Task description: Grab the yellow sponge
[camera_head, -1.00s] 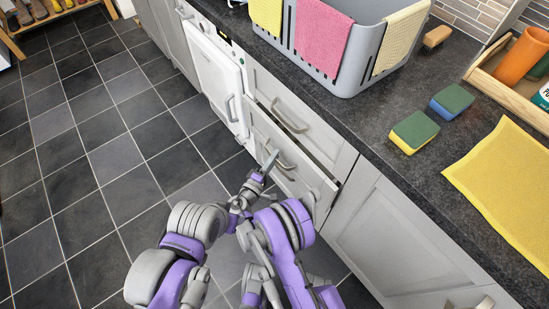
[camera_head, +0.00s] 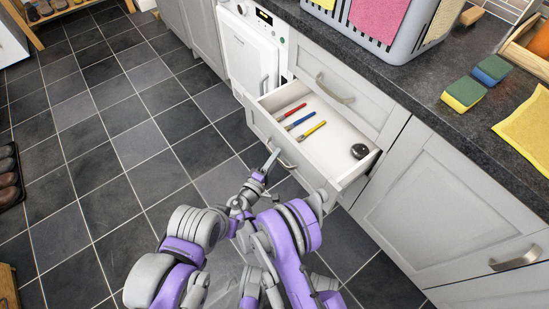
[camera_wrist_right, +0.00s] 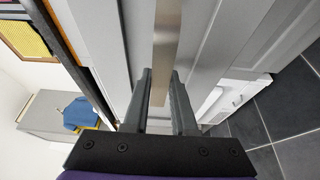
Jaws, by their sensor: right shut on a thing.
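The yellow sponge (camera_head: 463,93), with a green top, lies on the dark worktop at the right in the head view. My right gripper (camera_head: 269,163) is far from it, low at the front of an open drawer (camera_head: 350,186). It is shut on the drawer's metal handle (camera_head: 287,164); in the right wrist view the handle (camera_wrist_right: 166,45) runs between the two fingers (camera_wrist_right: 163,88). The sponge cannot be made out in the right wrist view. My left gripper is not in view.
The drawer holds several thin coloured tools (camera_head: 298,120) and a dark round object (camera_head: 359,151). A blue sponge (camera_head: 491,69) with a green top lies beside the yellow one. A yellow cloth (camera_head: 528,130) and a grey basket (camera_head: 385,42) share the worktop.

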